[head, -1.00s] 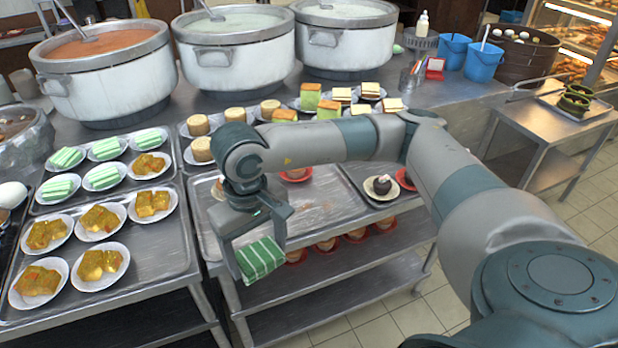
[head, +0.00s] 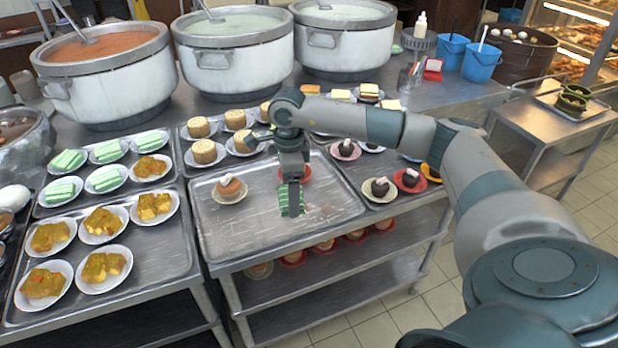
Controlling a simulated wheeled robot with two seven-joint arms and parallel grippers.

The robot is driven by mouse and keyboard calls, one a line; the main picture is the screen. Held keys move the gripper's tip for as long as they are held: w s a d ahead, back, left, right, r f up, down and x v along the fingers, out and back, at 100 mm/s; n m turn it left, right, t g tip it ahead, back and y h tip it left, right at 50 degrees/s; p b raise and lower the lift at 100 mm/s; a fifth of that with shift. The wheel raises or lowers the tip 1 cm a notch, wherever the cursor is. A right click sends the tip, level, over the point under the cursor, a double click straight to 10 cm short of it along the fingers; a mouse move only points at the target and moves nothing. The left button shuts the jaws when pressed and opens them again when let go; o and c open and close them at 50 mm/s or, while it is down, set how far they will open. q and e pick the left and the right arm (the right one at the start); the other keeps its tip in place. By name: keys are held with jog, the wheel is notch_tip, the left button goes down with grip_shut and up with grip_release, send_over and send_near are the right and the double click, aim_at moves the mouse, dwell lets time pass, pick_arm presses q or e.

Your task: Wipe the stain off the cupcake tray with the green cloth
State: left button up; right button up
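The cupcake tray (head: 225,238) is a grey metal tray on the cart in the middle of the head view. A cupcake (head: 229,187) on a pale plate stands at its left, and a red plate (head: 307,175) shows partly behind my gripper. Faint brownish-red stain marks (head: 324,209) show on the tray's bare surface just right of the cloth. My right gripper (head: 291,203) points down over the tray, shut on the green striped cloth (head: 283,199). The cloth is low at the tray surface; I cannot tell whether it touches. My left gripper is out of view.
A tray with dark cupcakes (head: 380,188) adjoins on the right. Trays of green and yellow cakes (head: 103,221) stand at left. Round cakes (head: 204,151) stand behind, below large stockpots (head: 235,55). The tray's front part is bare.

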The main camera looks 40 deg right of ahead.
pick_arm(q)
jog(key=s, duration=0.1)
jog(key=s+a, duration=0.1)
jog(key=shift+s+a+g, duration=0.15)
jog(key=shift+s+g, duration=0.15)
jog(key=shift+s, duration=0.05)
pick_arm(e)
jog(key=w+d+m, duration=0.1)
jog(key=d+m, duration=0.5)
jog(key=d, duration=0.1)
jog(key=shift+w+f+m, duration=0.2)
jog(key=shift+f+m, duration=0.1)
jog(key=shift+f, duration=0.15)
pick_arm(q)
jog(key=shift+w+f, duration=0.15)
pick_arm(e)
jog(key=shift+f, duration=0.2)
